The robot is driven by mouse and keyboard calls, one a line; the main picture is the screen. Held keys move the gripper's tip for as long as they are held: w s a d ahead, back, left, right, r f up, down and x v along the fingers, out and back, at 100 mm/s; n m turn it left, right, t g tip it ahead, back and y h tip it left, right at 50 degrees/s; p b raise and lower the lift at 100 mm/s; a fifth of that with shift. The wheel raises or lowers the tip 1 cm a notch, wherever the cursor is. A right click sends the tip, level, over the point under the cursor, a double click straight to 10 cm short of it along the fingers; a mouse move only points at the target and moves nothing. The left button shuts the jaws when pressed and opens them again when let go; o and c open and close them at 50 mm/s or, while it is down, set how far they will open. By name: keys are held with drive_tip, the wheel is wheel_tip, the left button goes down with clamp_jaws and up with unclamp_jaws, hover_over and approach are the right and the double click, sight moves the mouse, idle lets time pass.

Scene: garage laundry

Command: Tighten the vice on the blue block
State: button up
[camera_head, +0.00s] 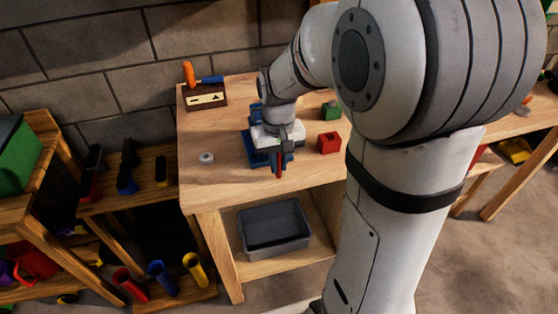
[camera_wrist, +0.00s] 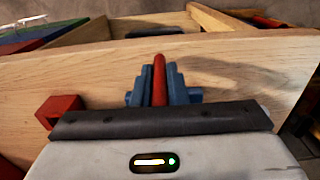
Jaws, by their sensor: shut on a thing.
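The blue vice (camera_head: 258,159) stands on the wooden workbench (camera_head: 220,180), mostly covered by my wrist in the head view. Its red handle (camera_head: 280,172) sticks out toward the bench's front edge. My gripper (camera_head: 281,154) is low over the vice and shut on the red handle. I cannot tell a separate blue block from the blue vice parts.
A red block (camera_head: 329,144) and a green block (camera_head: 330,111) lie right of the vice. A pale ring (camera_head: 206,157) lies left. A wooden box (camera_head: 205,96) with tools stands behind. A grey bin (camera_head: 274,227) sits on the shelf below.

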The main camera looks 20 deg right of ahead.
drive_tip(key=shift+d+y, duration=0.1)
drive_tip(key=shift+y, duration=0.2)
clamp_jaws()
drive_tip(key=y, duration=0.1)
drive_tip(key=y+b, duration=0.1)
drive_tip(key=shift+d+f+y, duration=0.1)
drive_tip(key=shift+f+y, duration=0.1)
drive_tip(key=shift+y, duration=0.2)
drive_tip(key=y+b, duration=0.3)
drive_tip(key=shift+d+f+y, duration=0.1)
drive_tip(key=shift+f+y, duration=0.05)
drive_tip(key=shift+y, duration=0.15)
drive_tip(key=y+b, duration=0.2)
drive_tip(key=y, duration=0.1)
drive_tip(key=shift+f+y, duration=0.15)
drive_tip(key=shift+y, duration=0.25)
drive_tip(key=shift+y+b, duration=1.35)
drive_tip(key=shift+y, duration=0.65)
drive_tip(key=o, duration=0.7)
unclamp_jaws()
drive_tip(key=shift+r, duration=0.2)
drive_tip(key=shift+v, duration=4)
